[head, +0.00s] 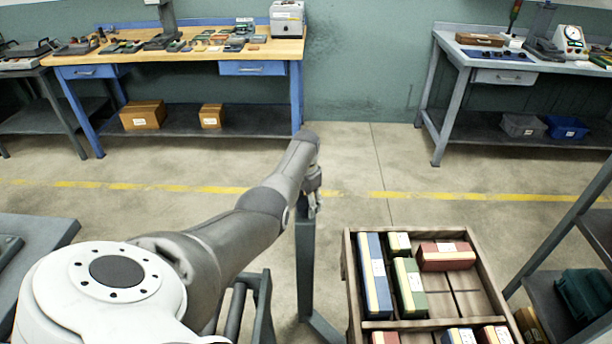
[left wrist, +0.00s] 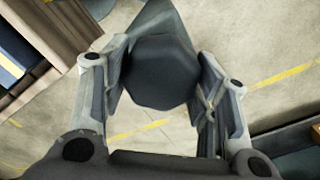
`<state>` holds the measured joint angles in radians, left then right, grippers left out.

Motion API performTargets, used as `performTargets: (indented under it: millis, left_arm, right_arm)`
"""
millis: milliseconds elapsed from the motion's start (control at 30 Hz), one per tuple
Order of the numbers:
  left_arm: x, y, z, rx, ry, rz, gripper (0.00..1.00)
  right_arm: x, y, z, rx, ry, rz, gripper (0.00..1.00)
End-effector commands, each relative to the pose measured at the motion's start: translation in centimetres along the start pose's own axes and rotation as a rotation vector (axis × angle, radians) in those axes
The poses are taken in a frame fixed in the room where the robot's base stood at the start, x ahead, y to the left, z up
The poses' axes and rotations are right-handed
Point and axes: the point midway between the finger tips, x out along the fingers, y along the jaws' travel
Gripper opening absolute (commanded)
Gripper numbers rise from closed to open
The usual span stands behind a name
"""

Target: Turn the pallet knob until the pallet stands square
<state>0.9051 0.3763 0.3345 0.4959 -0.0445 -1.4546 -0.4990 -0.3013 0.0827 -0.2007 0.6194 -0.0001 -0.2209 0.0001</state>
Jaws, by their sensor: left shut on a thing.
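My left gripper (head: 314,198) is at the top of a dark grey post (head: 305,255), left of the pallet. In the left wrist view, the left gripper (left wrist: 160,76) has its two fingers on opposite sides of the dark, many-sided knob (left wrist: 163,68) and is shut on it. In the head view the knob is hidden behind my arm and gripper. The wooden pallet (head: 349,270) holds several blue, green and red boxes. Its near end is cut off by the frame, and I cannot tell whether it stands square. Its edge shows in the left wrist view (left wrist: 55,45). My right gripper is out of view.
A wooden-topped bench (head: 190,52) and a grey bench (head: 490,65) stand along the back wall. A dark shelf rack (head: 555,235) is close on the right, and a grey table (head: 40,240) on the left. The floor behind the pallet is clear.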

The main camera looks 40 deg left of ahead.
Motion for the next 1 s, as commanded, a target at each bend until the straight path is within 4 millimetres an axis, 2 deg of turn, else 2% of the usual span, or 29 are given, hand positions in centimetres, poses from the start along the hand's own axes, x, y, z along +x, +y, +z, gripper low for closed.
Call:
performTargets:
  millis: [1000]
  left_arm:
    - [-0.1,-0.3,0.1,-0.910,0.001,0.001,0.30]
  right_arm:
    - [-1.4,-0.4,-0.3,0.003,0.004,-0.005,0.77]
